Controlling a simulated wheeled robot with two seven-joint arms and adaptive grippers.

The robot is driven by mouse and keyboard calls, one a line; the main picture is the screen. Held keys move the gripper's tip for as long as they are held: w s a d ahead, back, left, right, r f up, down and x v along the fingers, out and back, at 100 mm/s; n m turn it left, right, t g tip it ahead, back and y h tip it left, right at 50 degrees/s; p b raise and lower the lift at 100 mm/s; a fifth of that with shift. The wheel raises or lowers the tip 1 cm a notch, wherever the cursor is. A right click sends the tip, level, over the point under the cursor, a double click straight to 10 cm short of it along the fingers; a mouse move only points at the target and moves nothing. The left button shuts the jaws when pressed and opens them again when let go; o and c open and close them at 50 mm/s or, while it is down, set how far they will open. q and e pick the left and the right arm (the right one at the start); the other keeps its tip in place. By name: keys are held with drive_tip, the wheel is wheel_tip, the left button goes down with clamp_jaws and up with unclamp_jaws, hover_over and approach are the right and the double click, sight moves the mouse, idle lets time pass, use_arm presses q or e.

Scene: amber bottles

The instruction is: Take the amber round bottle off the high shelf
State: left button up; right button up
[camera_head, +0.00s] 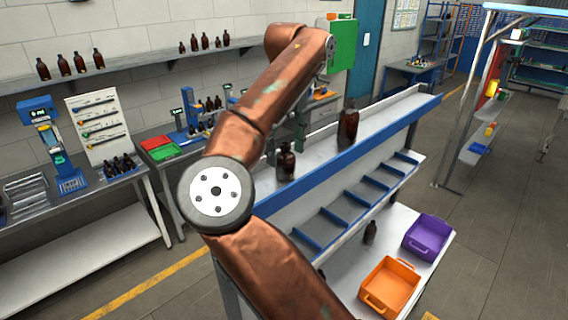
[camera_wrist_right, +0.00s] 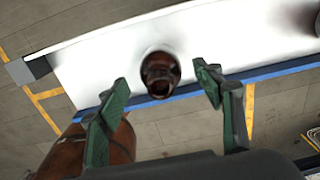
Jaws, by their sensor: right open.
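A dark amber round bottle (camera_head: 286,163) stands upright on the white top shelf (camera_head: 318,148) with a blue front edge. A taller amber bottle (camera_head: 349,124) stands on the same shelf farther right. My right gripper (camera_head: 286,140) is open, its green fingers partly hidden behind my copper arm. It is at the round bottle's upper part. In the right wrist view, the bottle (camera_wrist_right: 160,74) shows from above, in line with the gap between the open fingers (camera_wrist_right: 162,84). I see no contact. My left gripper is not in view.
Below the top shelf is a tier with blue dividers (camera_head: 335,214). Lower down are an orange crate (camera_head: 391,286), a purple crate (camera_head: 427,237) and a small dark bottle (camera_head: 370,231). Benches and a wall shelf with bottles (camera_head: 70,66) stand behind. Open floor lies right.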

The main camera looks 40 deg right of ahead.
sight(285, 160)
drive_tip(key=f, duration=0.1)
drive_tip(key=f+p, duration=0.1)
drive_tip(key=f, duration=0.1)
drive_tip(key=shift+w+f, duration=0.25)
drive_tip(key=shift+s+f, duration=0.1)
drive_tip(key=shift+f, duration=0.35)
drive_tip(key=c, duration=0.9)
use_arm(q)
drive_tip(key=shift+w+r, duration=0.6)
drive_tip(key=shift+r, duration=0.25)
use_arm(e)
drive_tip(key=c, duration=0.4)
